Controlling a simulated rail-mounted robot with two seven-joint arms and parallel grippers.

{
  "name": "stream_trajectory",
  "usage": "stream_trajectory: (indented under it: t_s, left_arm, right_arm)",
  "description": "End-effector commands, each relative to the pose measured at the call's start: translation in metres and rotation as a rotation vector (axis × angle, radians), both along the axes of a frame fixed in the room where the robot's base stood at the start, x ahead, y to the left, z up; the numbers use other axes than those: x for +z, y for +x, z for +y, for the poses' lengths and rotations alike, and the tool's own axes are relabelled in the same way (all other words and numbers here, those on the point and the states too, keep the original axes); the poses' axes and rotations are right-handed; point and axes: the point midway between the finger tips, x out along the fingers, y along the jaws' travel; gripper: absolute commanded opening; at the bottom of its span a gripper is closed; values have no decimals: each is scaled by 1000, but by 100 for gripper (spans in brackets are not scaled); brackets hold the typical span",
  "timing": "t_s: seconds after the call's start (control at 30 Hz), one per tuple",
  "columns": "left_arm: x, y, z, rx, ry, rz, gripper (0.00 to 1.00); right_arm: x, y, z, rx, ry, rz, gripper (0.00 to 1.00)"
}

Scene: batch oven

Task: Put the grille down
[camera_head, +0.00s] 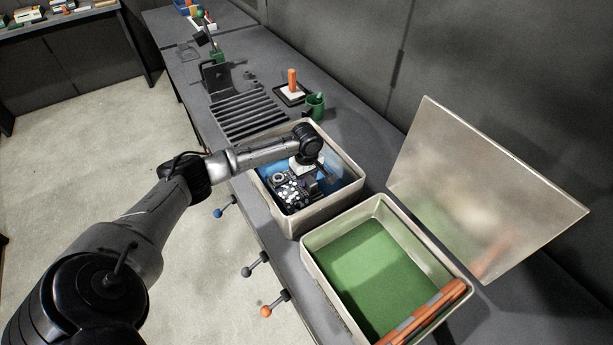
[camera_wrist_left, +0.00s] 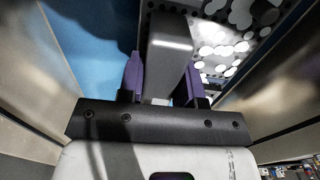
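The grille is a dark perforated plate with a grey handle bar; the handle shows in the left wrist view (camera_wrist_left: 170,55). In the head view the dark plate (camera_head: 291,192) with pale round spots is inside the blue-floored bin, partly hidden by my arm. My left gripper (camera_head: 318,178) reaches down into this bin. In the wrist view its purple fingers (camera_wrist_left: 162,82) stand on either side of the handle and appear closed on it. Whether the plate touches the bin floor cannot be told. My right gripper is not in view.
The blue-floored bin (camera_head: 304,221) has pale walls close around the gripper. A green-floored bin (camera_head: 318,242) stands in front, with an orange-and-grey bar at its right end. A raised translucent panel (camera_head: 485,190) is behind it. A slatted rack (camera_head: 247,115) and green mug (camera_head: 315,106) stand farther back.

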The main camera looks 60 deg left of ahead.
Motion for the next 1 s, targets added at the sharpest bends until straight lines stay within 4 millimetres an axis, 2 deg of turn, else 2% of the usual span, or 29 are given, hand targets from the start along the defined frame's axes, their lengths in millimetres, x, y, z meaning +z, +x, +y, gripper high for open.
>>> stream_trajectory:
  t_s: [0.03, 0.23, 0.57, 0.67, 1.0]
  left_arm:
    - [0, 0, 0, 0, 0, 0, 37]
    - [0, 0, 0, -1, 0, 0, 56]
    - [4, 0, 0, -2, 1, -2, 57]
    - [17, 1, 0, -2, 0, -3, 57]
    - [80, 1, 0, -2, -1, -4, 57]
  right_arm:
    - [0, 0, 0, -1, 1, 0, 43]
    - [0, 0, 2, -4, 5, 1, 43]
    - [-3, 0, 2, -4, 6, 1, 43]
    - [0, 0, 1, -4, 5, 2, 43]
    - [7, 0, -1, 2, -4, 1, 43]
